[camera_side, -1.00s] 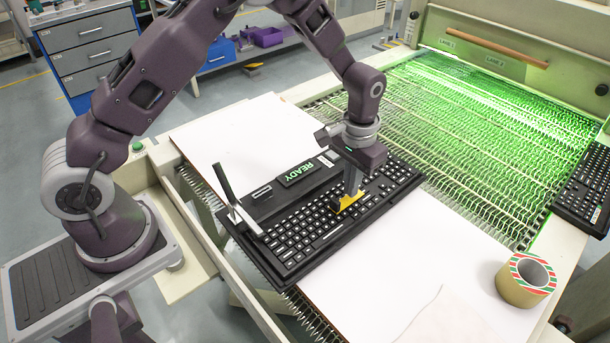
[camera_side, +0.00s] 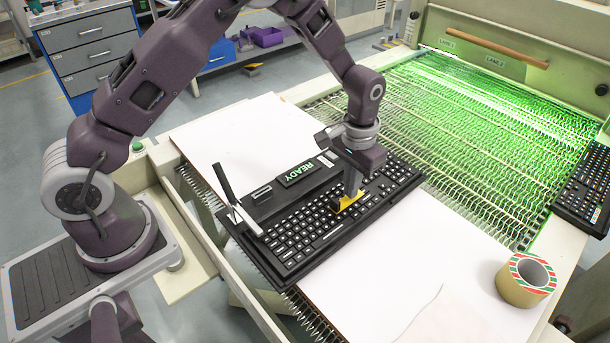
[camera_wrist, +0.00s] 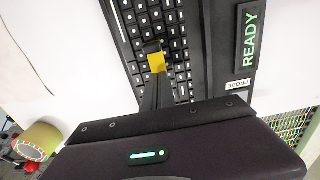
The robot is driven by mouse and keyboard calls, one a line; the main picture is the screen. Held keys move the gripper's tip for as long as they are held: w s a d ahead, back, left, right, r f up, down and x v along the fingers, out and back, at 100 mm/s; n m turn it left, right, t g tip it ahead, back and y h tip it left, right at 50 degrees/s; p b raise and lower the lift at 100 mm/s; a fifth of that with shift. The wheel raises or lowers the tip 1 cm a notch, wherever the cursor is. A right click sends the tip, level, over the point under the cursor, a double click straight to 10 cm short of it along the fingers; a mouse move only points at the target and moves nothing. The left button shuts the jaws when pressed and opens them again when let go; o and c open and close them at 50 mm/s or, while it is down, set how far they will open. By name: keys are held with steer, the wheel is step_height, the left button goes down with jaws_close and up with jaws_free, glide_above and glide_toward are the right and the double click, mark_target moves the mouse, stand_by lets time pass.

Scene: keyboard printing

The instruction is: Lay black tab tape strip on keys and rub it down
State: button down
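The black keyboard (camera_side: 320,222) with white-marked keys lies in a black holder on the white board. My gripper (camera_side: 351,186) points down over the keys right of the keyboard's middle. It is shut on a small yellow scraper (camera_side: 348,203), whose lower edge is at the keys. In the wrist view the yellow scraper (camera_wrist: 157,63) shows between the dark fingers over the keys (camera_wrist: 165,25). I cannot make out a separate black tape strip against the black keys; the gripper and scraper hide part of that area.
A black lever (camera_side: 224,183) stands up at the holder's left end. A READY display (camera_side: 301,174) sits behind the keys. A tape roll (camera_side: 526,279) with a striped end stands at right. Another keyboard (camera_side: 588,187) lies on the right edge. The white board (camera_side: 400,275) in front is bare.

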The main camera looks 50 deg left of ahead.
steer(key=shift+f, duration=0.65)
steer(key=shift+r, duration=0.15)
stand_by(0.8)
steer(key=shift+r, duration=0.5)
steer(key=shift+w, duration=1.3)
steer(key=shift+f, duration=0.65)
steer(key=shift+r, duration=3.55)
